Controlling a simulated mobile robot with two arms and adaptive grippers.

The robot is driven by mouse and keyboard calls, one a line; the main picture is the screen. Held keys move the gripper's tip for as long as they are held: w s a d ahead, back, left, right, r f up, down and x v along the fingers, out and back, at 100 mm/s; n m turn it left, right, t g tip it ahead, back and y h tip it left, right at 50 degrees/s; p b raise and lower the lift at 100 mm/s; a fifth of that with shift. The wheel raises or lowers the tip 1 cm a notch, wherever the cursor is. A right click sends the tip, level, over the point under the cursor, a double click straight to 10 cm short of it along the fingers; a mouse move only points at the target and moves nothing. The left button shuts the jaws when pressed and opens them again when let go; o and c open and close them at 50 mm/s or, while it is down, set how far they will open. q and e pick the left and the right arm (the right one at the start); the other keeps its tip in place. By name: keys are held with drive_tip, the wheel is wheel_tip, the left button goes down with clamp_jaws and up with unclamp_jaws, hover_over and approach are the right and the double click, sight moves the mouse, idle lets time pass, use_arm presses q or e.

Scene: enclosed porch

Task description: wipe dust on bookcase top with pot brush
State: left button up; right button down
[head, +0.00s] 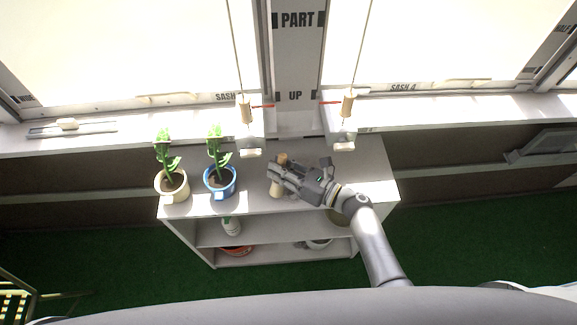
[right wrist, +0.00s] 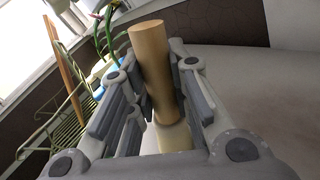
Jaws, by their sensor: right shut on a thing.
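The pale grey bookcase (head: 365,182) stands below the windows, its top seen from above. My right gripper (head: 279,174) is over the middle of the top, shut on the pot brush (head: 276,188). The brush's tan wooden cylinder shows upright between the fingers in the right wrist view (right wrist: 150,55), with a paler part lower down. The fingers hide part of the brush, and I cannot tell whether its lower end touches the top. I cannot make out any dust. My left gripper is not in view.
A cream pot (head: 171,190) and a blue pot (head: 220,184), each with a green plant, stand on the top's left part. Two cord weights (head: 249,140) (head: 343,135) hang by the back edge. Lower shelves hold several items. The top's right end looks mostly clear.

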sight(280, 156)
drive_tip(key=shift+w+d, duration=0.1)
drive_tip(key=shift+w, duration=0.45)
drive_tip(key=shift+d+f, duration=0.1)
drive_tip(key=shift+d, duration=5.85)
drive_tip(key=shift+a+p, duration=0.3)
drive_tip(key=shift+a, duration=5.8)
wheel_tip(280, 156, up, 6)
drive_tip(key=p, duration=0.6)
drive_tip(key=shift+r, duration=0.2)
